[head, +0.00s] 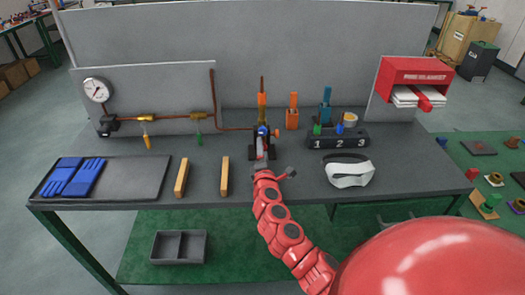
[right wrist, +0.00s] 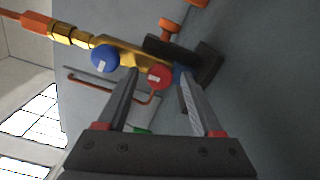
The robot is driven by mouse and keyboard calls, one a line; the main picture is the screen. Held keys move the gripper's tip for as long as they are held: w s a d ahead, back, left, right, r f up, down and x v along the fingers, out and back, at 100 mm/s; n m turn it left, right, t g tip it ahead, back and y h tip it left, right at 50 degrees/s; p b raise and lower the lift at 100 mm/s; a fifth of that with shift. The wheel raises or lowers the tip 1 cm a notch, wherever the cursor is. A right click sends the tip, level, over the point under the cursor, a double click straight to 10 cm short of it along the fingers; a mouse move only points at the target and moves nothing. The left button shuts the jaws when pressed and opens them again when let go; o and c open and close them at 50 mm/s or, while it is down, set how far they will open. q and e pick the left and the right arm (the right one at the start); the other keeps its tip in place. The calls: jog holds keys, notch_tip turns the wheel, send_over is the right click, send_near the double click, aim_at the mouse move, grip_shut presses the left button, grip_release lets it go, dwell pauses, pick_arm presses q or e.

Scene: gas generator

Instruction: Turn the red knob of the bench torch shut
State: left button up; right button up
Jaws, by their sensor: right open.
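The bench torch (head: 262,112) stands upright at the back middle of the bench, with an orange upper part. In the right wrist view its brass body (right wrist: 122,50) carries a blue knob (right wrist: 105,57) and a red knob (right wrist: 158,76). The red knob appears between the fingertips of my right gripper (right wrist: 158,71), which is open, with a finger on each side. I cannot tell whether the fingers touch it or how far it is turned. In the head view my right gripper largely hides the red knob. My left gripper is not in view.
A copper pipe (head: 212,100) runs from the gauge (head: 96,90) to the torch. Two yellow bars (head: 182,178), a tray (head: 140,178) with blue gloves (head: 75,177), white goggles (head: 349,174) and a numbered rack (head: 338,141) are on the bench.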

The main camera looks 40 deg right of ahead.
jog(key=b+v, duration=0.1)
jog(key=v, duration=1.6)
jog(key=shift+s+d, duration=0.1)
